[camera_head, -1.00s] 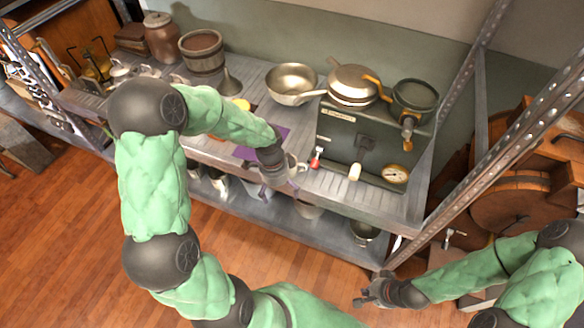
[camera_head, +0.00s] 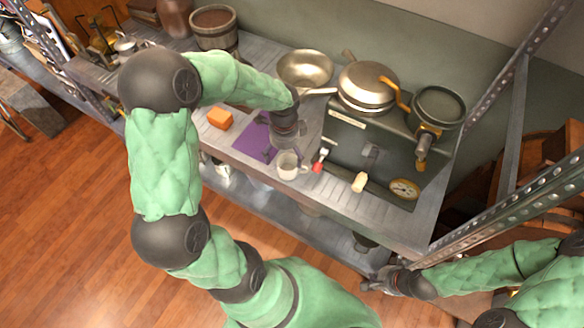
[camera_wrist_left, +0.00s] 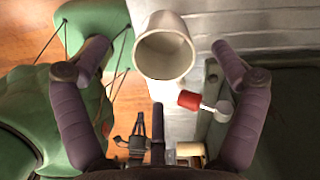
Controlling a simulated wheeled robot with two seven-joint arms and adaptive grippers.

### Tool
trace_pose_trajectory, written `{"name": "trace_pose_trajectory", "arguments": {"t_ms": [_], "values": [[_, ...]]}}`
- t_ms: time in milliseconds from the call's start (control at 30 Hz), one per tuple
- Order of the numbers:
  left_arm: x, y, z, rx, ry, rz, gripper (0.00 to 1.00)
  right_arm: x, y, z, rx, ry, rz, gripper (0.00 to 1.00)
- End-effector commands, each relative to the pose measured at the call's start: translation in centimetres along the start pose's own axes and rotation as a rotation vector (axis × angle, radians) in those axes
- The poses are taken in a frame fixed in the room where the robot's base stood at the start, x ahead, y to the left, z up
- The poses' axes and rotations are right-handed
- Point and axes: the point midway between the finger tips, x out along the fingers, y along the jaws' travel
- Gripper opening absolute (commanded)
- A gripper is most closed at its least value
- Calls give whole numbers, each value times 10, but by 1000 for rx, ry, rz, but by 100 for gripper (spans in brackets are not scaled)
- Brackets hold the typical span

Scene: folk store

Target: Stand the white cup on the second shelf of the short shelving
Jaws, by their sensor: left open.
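The white cup (camera_head: 288,167) stands upright at the front edge of the grey metal shelving's upper surface (camera_head: 345,203). My left gripper (camera_head: 287,145) is just above and behind it. In the left wrist view the cup (camera_wrist_left: 165,50) lies between the two spread fingers, its open mouth facing the camera, with gaps on both sides. My left gripper is open and empty. A lower shelf (camera_head: 268,205) shows below the front edge, partly hidden by my arm. My right gripper (camera_head: 378,282) is low at the right, by the rack post; its fingers are too small to read.
A red-handled tool (camera_head: 319,161) lies close to the right of the cup, also seen in the left wrist view (camera_wrist_left: 190,100). A green stove (camera_head: 375,150) with pans stands right. A purple cloth (camera_head: 254,142) and orange block (camera_head: 220,118) are left. A slanted post (camera_head: 505,185) bounds the right.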

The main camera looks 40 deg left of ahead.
Motion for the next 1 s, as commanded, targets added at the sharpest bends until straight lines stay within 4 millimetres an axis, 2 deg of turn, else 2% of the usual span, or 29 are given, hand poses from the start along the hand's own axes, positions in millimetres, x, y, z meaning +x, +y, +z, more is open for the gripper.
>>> {"name": "trace_pose_trajectory", "arguments": {"t_ms": [33,100,367,633,900,933,1000], "values": [[12,0,0,1,-1,3,95,6,2,0,0,0,0,0],[21,0,0,1,-1,3,95,10,4,-1,0,1,0,0],[38,0,0,1,0,2,95,16,6,-1,0,1,0,0],[77,0,0,0,0,2,95,33,12,-2,0,1,0,0],[80,0,0,1,0,1,95,33,12,-2,0,1,0,0],[80,0,0,1,0,1,92,33,12,-2,0,1,0,0],[80,0,0,1,0,1,72,33,12,-2,0,1,0,0]]}}
